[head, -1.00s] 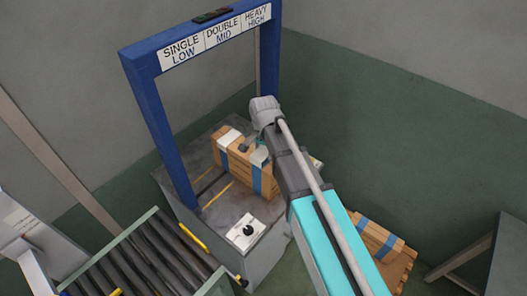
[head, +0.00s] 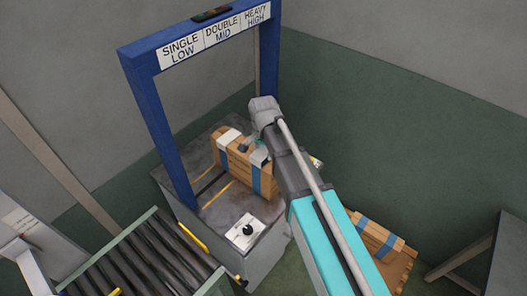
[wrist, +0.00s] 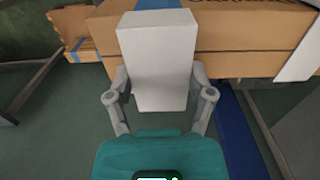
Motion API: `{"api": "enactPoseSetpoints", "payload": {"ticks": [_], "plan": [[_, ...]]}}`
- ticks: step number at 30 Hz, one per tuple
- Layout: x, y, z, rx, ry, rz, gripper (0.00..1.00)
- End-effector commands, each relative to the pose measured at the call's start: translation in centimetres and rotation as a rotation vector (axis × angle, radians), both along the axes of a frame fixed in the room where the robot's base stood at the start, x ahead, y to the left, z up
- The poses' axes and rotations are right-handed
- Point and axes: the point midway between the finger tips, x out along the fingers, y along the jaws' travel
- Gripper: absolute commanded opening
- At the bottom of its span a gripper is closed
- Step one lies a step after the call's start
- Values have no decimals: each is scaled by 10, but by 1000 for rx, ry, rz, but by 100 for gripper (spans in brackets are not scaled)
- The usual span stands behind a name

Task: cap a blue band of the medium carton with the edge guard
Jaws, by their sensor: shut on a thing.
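The carton (head: 240,168) stands on the grey platform under the blue arch, with two blue bands around it. A white guard (head: 229,136) sits over the top edge at its left band. My gripper (head: 257,146) is shut on another white edge guard (wrist: 157,60), which fills the middle of the wrist view. In the head view this held guard (head: 260,156) is at the carton's top edge, by the right blue band (head: 257,180). I cannot tell whether it touches the carton. The carton (wrist: 240,42) runs behind the held guard in the wrist view.
The blue arch (head: 166,130) with a sign on top stands close to the carton. A roller conveyor (head: 150,262) lies at the lower left, and a white control box (head: 244,231) is at the platform front. Another blue-banded carton (head: 376,240) is at the lower right.

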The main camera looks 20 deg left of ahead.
Motion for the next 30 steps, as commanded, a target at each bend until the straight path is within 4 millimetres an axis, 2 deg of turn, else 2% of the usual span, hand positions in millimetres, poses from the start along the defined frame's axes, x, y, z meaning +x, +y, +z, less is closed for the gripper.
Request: {"api": "enactPoseSetpoints", "payload": {"ticks": [30], "plan": [[0, 1, -19, 0, 0, 1, 48]]}}
